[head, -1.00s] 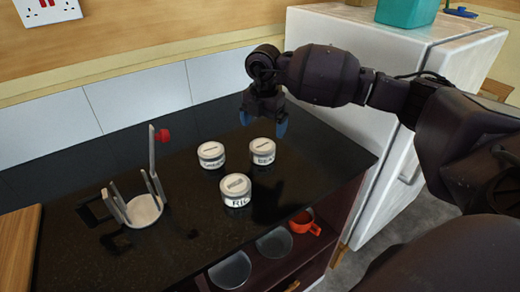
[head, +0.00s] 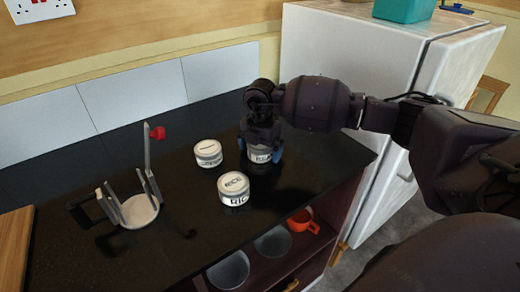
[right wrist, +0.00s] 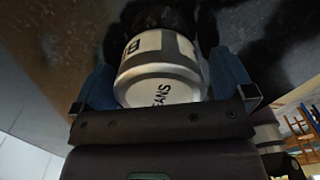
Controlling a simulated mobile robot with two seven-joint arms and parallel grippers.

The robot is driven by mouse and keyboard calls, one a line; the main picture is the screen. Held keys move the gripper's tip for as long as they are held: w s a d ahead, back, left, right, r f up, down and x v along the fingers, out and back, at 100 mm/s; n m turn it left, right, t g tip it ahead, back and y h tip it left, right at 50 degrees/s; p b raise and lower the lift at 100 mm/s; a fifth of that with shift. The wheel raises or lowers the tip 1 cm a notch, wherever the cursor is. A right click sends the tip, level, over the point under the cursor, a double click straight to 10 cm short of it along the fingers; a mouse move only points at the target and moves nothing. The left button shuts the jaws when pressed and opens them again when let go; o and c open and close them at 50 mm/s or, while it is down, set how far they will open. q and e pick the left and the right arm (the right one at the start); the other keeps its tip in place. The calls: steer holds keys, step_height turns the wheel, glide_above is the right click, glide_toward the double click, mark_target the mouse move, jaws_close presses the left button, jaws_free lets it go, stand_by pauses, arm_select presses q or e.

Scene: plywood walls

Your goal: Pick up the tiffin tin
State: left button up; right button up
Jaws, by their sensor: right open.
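Three pale round tins with dark-lettered labels stand on the dark counter. My right gripper is open, with a blue finger on each side of this tin. I cannot tell if the fingers touch it. The RICE tin (head: 234,190) stands in front, and another tin (head: 208,152) stands to the left, its label too small to read. My left gripper is not in view.
A metal carrier frame (head: 140,211) with upright bars and a red knob (head: 158,132) stands on the left. A wooden board (head: 14,248) lies at the left edge. A white fridge (head: 345,75) stands right of the counter. An orange cup (head: 303,220) sits on the shelf below.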

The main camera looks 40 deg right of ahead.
steer(key=c, duration=1)
steer(key=shift+r, duration=0.1)
steer(key=shift+r, duration=0.1)
steer(key=shift+w+r, duration=0.1)
steer(key=shift+r, duration=0.25)
step_height(320, 180, up, 19)
steer(key=p, duration=0.2)
